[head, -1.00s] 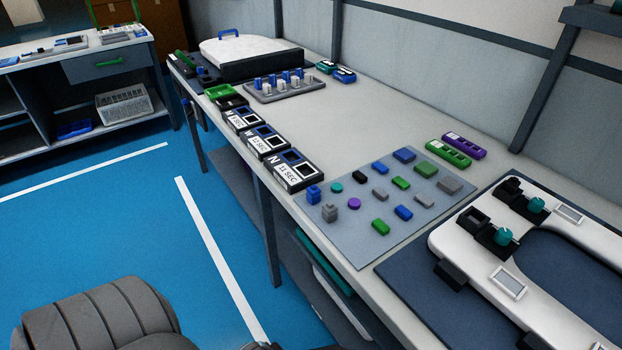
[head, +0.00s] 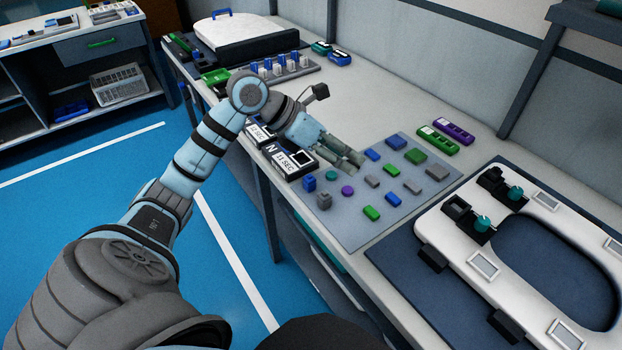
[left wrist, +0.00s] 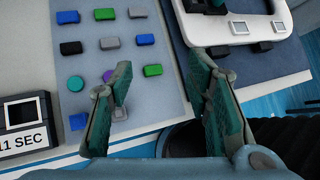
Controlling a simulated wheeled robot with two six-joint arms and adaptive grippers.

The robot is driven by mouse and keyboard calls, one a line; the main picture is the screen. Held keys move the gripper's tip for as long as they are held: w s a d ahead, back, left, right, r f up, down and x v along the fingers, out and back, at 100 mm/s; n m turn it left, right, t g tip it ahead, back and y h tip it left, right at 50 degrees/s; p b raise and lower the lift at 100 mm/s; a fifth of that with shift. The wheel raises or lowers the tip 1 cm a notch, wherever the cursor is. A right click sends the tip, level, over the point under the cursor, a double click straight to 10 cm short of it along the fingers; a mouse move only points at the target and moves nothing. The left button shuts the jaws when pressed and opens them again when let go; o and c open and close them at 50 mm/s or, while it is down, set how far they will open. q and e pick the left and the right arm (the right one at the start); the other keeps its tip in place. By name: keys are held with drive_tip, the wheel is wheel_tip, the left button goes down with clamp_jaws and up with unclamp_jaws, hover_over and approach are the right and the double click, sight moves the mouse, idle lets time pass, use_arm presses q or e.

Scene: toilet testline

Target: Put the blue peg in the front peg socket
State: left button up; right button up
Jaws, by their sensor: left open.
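The blue peg (head: 309,182) stands at the front left corner of the grey-blue mat, beside a similar grey peg (head: 323,200). In the left wrist view the blue peg (left wrist: 78,121) is left of the near finger, partly cut off by it. My left gripper (head: 356,163) is open and empty over the mat's back left part, beyond the blue peg; its spread fingers also show in the left wrist view (left wrist: 160,72). My right gripper is out of view.
The mat (head: 365,236) holds several other green, blue, grey, teal and purple pieces. Black labelled boxes (head: 291,160) stand left of it, close to my left arm. Green and purple strips (head: 437,140) lie behind it. A bare strip of table lies at the back.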

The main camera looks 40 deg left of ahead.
sight(309, 176)
use_arm(q)
drive_tip(key=s+a+f+n+g+y, duration=0.1)
drive_tip(key=s+a+n+g+y, duration=0.15)
drive_tip(key=a+y, duration=0.7)
drive_tip(key=w+f+h, duration=0.1)
drive_tip(key=f, duration=0.3)
drive_tip(key=w+f+h+b, duration=0.1)
drive_tip(key=f, duration=0.3)
drive_tip(key=w+f+h+b, duration=0.1)
drive_tip(key=w+f, duration=0.1)
drive_tip(key=f, duration=0.2)
drive_tip(key=shift+w+a+f+m+h, duration=0.1)
drive_tip(key=shift+a+f+m+h, duration=0.1)
drive_tip(key=shift+a+m+h, duration=0.15)
clamp_jaws()
